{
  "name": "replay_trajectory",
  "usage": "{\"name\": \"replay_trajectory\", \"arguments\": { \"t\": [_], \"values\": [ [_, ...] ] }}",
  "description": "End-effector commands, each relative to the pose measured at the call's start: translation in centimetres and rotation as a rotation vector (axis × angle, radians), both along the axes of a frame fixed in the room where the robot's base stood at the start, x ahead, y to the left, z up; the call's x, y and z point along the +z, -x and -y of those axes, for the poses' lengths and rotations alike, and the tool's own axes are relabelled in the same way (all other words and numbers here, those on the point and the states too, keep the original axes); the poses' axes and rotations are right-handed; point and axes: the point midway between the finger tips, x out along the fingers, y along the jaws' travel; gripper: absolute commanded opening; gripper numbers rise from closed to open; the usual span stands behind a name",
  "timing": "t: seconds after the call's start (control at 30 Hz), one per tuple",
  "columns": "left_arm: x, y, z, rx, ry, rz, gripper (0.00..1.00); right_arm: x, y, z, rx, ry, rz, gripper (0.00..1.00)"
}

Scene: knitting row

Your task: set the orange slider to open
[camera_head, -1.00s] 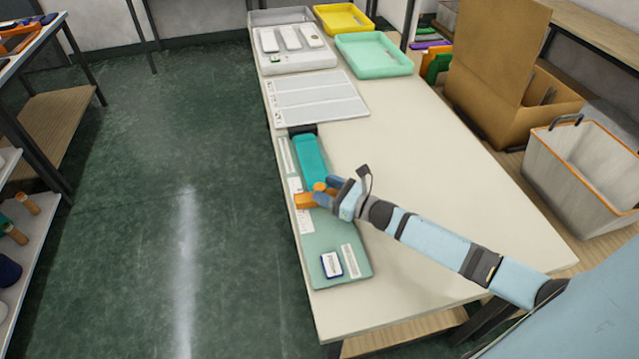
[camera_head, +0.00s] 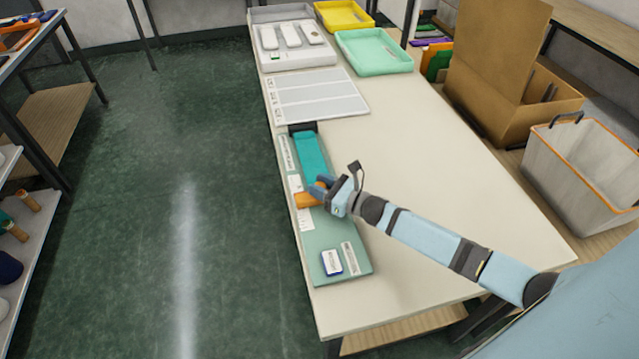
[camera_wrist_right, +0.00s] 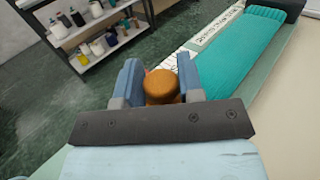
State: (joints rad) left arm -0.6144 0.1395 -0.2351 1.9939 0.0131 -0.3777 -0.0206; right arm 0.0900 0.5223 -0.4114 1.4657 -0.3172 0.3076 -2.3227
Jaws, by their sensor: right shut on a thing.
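The orange slider (camera_head: 305,200) lies across the pale green board (camera_head: 322,236), just below the near end of the teal knitted strip (camera_head: 311,153). My right gripper (camera_head: 321,185) is at the slider's right part. In the right wrist view its two blue fingers (camera_wrist_right: 160,85) stand on either side of the slider's round orange knob (camera_wrist_right: 162,87), shut on it. The fingers hide part of the slider. The strip also shows in the right wrist view (camera_wrist_right: 240,58). My left gripper is not in view.
A small white-and-blue card (camera_head: 331,262) and a white label lie on the board's near end. A white ruled sheet (camera_head: 345,97), a mint tray (camera_head: 375,65) and a yellow tray (camera_head: 343,28) are farther back. The table's right part is clear.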

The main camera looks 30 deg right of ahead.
Motion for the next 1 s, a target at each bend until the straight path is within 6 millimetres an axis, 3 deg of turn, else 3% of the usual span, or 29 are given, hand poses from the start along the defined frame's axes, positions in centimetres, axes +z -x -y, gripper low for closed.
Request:
{"name": "replay_trajectory", "arguments": {
  "t": [0.4, 0.57, 0.83, 0.87, 0.93, 1.0],
  "values": [
    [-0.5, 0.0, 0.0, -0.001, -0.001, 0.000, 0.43, -0.2, 8.4, -2.2, 0.000, -0.003, -0.003, 0.00],
    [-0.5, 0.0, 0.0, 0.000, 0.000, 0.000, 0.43, -0.1, 9.5, -2.5, 0.000, 0.000, -0.001, 0.00],
    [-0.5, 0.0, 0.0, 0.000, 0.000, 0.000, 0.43, -0.2, 9.6, -2.6, 0.002, 0.000, -0.004, 0.00],
    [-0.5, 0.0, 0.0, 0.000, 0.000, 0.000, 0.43, -0.2, 9.6, -2.6, 0.003, 0.000, -0.004, 0.37],
    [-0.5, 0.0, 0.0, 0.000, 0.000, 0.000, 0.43, -0.2, 9.6, -2.6, 0.003, 0.000, -0.004, 0.53],
    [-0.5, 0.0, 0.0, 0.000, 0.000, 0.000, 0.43, -0.1, 9.6, -2.5, 0.002, -0.001, -0.003, 0.57]
  ]
}}
